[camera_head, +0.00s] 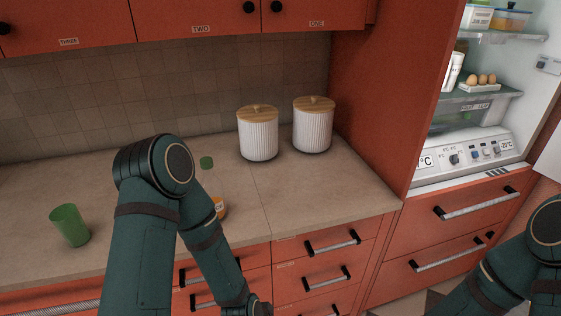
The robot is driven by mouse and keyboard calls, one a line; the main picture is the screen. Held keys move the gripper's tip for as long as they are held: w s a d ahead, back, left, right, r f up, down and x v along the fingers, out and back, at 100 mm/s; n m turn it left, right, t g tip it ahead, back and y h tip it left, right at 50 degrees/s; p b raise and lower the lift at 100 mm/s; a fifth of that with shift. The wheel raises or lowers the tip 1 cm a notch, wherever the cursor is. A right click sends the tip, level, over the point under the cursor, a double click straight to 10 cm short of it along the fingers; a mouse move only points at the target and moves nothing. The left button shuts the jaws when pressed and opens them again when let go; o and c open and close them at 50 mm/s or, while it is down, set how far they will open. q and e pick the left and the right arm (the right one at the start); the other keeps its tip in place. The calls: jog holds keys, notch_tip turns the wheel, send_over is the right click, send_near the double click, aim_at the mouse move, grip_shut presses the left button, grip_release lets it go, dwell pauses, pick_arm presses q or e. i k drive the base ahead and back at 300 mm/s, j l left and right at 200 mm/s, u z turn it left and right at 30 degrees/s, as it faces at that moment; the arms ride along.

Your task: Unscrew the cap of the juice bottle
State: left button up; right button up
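An orange part of what looks like the juice bottle (219,207) shows on the counter, just right of my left forearm. My arm hides much of it. A small dark green round piece (206,162), which looks like a cap, shows a little above the orange part. I cannot tell whether the two are joined. My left arm rises from the bottom, bends at the elbow and runs back down in front of the drawers, with its gripper out of the picture. My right arm is at the lower right, and its gripper is also out of view.
A green cup (70,226) stands on the counter (330,190) at the left. Two white ribbed canisters with wooden lids (258,135) (313,127) stand at the back. Red cabinets hang above. An open fridge (485,110) is at the right. The counter's front right is clear.

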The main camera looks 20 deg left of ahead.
aim_at(213, 185)
jog(key=u, duration=1.05)
